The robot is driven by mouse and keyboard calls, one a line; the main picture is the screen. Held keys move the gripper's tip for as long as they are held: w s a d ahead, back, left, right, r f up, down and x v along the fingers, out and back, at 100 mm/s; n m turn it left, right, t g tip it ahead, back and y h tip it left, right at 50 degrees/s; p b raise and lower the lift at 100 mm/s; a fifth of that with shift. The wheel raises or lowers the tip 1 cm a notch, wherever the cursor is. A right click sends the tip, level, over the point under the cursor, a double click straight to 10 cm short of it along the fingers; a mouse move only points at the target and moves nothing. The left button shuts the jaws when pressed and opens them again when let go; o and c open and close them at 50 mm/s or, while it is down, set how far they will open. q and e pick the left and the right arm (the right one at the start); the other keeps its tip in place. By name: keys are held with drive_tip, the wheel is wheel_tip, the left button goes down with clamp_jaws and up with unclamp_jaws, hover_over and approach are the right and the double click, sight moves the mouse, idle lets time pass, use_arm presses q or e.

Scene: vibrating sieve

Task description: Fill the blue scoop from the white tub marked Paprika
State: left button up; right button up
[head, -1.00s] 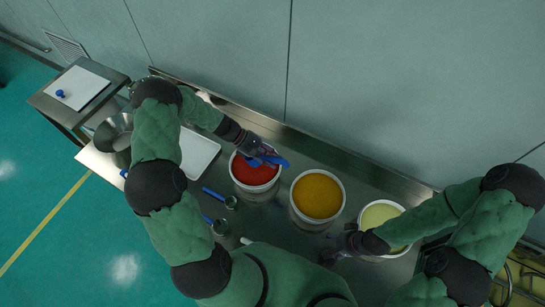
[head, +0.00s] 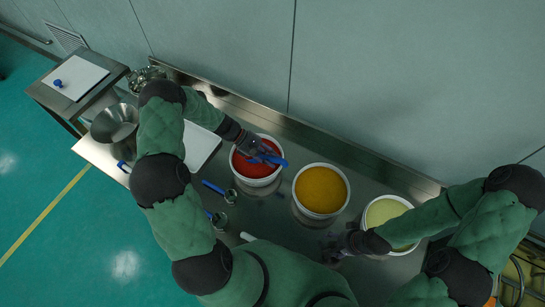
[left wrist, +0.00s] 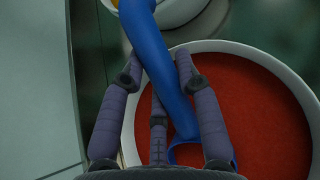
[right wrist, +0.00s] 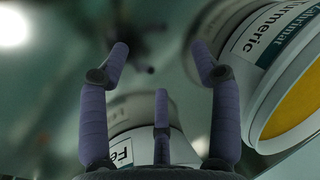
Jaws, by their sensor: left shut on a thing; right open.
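A white tub (head: 238,176) full of red powder (left wrist: 262,110) stands on the steel table; its label is out of sight. My left gripper (head: 258,150) is over this tub, shut on the blue scoop (left wrist: 158,55). The scoop's handle runs between the fingers in the left wrist view, and its lower end shows over the red powder near the palm. Whether it holds powder is hidden. My right gripper (right wrist: 150,60) is open and empty, low near the table's front edge beside the pale-powder tub (head: 372,222).
A tub of orange-yellow powder (head: 320,190), labelled Turmeric (right wrist: 262,35), stands right of the red one. Left are blue-handled tools (head: 213,187), a white tray (head: 203,146) and a steel bowl (head: 114,122). A wall backs the table.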

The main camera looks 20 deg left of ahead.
sight(262, 155)
use_arm(q)
drive_tip(key=shift+a+f+b, duration=0.25)
drive_tip(key=shift+f+b, duration=0.3)
drive_tip(key=shift+f, duration=0.45)
use_arm(e)
drive_tip(key=shift+f, duration=0.7)
use_arm(q)
drive_tip(key=shift+w+a+b, duration=0.2)
drive_tip(key=shift+a+b, duration=0.15)
drive_tip(key=shift+a, duration=0.6)
use_arm(e)
drive_tip(key=shift+f, duration=0.35)
